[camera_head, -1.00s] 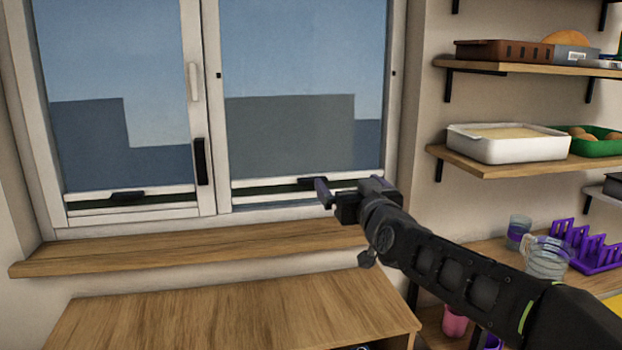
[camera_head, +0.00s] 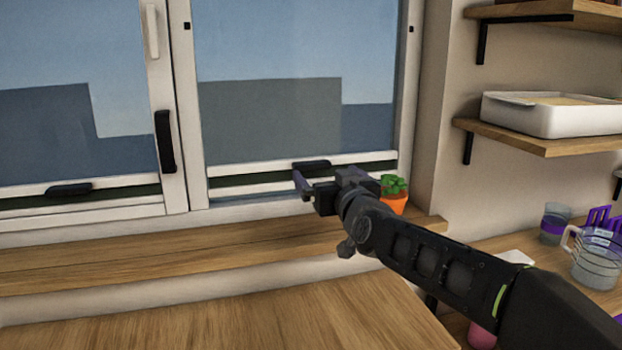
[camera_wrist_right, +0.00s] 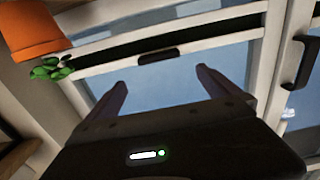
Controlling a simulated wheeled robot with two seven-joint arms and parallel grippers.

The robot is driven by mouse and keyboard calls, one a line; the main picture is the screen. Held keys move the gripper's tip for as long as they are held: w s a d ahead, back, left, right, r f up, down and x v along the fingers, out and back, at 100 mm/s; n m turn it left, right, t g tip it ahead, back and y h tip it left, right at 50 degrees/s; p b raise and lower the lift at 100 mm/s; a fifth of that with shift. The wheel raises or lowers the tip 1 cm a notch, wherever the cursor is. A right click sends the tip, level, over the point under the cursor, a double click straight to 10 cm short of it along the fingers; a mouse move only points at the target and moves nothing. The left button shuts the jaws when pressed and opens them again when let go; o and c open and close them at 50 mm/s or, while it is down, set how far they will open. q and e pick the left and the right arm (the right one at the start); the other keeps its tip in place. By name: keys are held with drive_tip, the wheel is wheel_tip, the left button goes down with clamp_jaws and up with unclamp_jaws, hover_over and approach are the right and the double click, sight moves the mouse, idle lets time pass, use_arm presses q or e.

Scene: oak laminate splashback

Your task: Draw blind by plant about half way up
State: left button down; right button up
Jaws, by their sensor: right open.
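The blind by the plant is on the right window; its pale bottom rail (camera_head: 260,172) lies low across the pane, just above the frame. A black handle (camera_head: 312,165) sits on the rail; it also shows in the right wrist view (camera_wrist_right: 158,54). The plant (camera_head: 393,184) stands in an orange pot on the sill, partly behind my arm; the pot (camera_wrist_right: 30,32) shows at the wrist view's upper left. My right gripper (camera_head: 326,180) is open and empty just below the handle in the head view. In the wrist view its fingers (camera_wrist_right: 162,90) point toward the handle, apart from it. My left gripper is out of view.
The left window has a similar rail with a black handle (camera_head: 70,190). A black window handle (camera_head: 165,142) is on the middle frame. The wooden sill (camera_head: 200,247) is clear left of the plant. Shelves (camera_head: 545,136) and a glass jug (camera_head: 590,257) are at right.

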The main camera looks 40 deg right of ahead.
sight(314, 166)
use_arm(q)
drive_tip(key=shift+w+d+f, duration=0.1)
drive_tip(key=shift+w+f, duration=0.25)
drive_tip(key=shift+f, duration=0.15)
use_arm(e)
drive_tip(key=shift+w+d+f, duration=0.1)
drive_tip(key=shift+w+f, duration=0.2)
drive_tip(key=shift+f, duration=0.2)
drive_tip(key=x, duration=0.7)
drive_tip(key=shift+w+d, duration=0.15)
drive_tip(key=shift+w, duration=0.25)
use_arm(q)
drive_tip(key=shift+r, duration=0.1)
use_arm(e)
drive_tip(key=shift+c, duration=0.3)
